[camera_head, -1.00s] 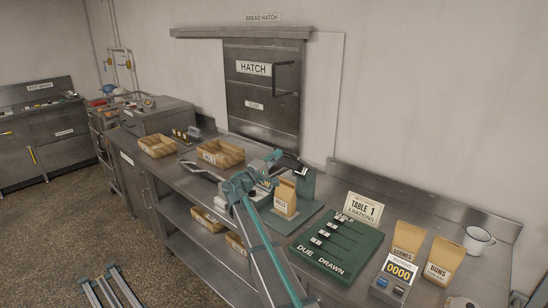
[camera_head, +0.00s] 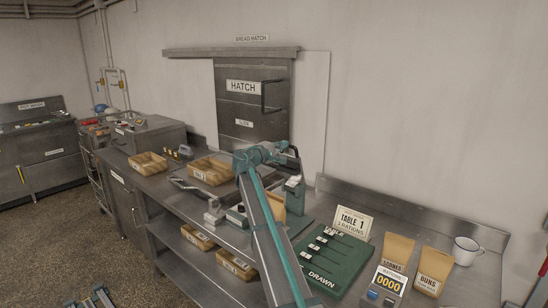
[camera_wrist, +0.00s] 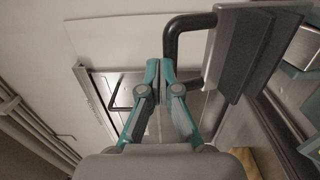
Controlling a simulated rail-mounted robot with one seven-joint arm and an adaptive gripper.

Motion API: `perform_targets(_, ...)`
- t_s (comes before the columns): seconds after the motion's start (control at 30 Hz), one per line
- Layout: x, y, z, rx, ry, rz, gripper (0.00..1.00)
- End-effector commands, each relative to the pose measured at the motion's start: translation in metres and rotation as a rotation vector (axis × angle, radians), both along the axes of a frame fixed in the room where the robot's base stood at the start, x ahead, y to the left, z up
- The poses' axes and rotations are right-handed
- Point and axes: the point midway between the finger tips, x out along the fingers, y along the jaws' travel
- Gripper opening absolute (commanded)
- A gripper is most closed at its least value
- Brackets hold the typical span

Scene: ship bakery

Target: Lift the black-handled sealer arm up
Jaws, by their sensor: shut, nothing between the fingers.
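The sealer's black handle (camera_wrist: 174,38) is a bent bar in the wrist view, joined to a grey arm plate (camera_wrist: 231,52). My gripper (camera_wrist: 160,66) is shut and empty, with its fingertips at the lower end of the handle's near leg. The right fingertip overlaps that end, and I cannot tell whether it touches. In the head view the sealer's green post (camera_head: 296,189) stands behind my arm, which hides much of the sealer. I cannot make out my fingertips there.
A closed hatch (camera_head: 243,106) is in the wall behind. Right of the sealer are a green board (camera_head: 333,262), a Table 1 sign (camera_head: 353,222), a counter showing 0000 (camera_head: 389,282), paper bags (camera_head: 433,270) and a white mug (camera_head: 467,250). Bread trays (camera_head: 149,164) stand left.

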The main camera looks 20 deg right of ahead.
Motion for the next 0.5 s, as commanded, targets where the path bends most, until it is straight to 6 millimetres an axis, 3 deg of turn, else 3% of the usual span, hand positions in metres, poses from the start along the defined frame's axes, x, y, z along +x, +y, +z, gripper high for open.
perform_targets(0.5, 0.0072, -0.013, 0.0043, 0.0, 0.0, 0.0, 0.0)
